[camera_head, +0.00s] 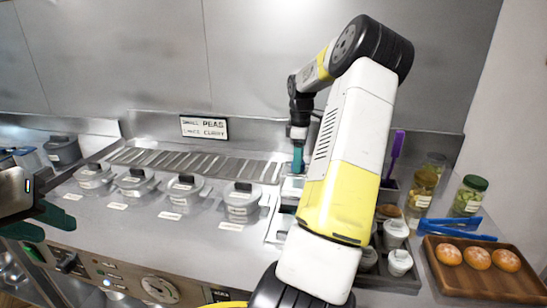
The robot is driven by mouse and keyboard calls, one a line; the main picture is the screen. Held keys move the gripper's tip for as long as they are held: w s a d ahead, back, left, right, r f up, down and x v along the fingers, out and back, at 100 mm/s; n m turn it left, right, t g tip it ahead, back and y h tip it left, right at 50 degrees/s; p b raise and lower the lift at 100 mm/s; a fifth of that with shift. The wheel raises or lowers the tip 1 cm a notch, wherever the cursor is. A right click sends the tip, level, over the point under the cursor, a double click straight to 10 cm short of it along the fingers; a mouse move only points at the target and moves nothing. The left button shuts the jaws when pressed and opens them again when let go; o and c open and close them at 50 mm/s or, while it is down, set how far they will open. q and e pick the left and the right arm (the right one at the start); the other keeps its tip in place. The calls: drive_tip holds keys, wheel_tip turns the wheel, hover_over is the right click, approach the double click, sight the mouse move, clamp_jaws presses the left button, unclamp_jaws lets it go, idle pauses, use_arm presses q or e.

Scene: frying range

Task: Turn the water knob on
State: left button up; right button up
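The front panel of the range, at the lower left, carries a large round pale dial (160,289), a dark knob (68,262) and a green-lit control (33,253). I cannot tell from labels which one is the water knob. My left gripper (40,222) is at the left edge, above the panel's left end, its two teal fingers spread apart with nothing between them. It touches no knob that I can see. My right gripper (298,160) points down over the back of the counter, far from the panel. Its teal fingers overlap in this view and its tips are partly hidden.
Several lidded clear containers (241,203) line the counter in front of a slatted metal strip (195,164). A wooden tray (475,282) with orange-brown buns, blue tongs (440,227) and jars (470,195) stand at right. My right arm hides the middle right.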

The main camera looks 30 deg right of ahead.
clamp_jaws()
drive_tip(key=shift+m, duration=0.3)
drive_tip(key=m, duration=0.4)
drive_tip(key=shift+r, duration=0.1)
drive_tip(key=m, duration=0.9)
drive_tip(key=shift+m, duration=2.1)
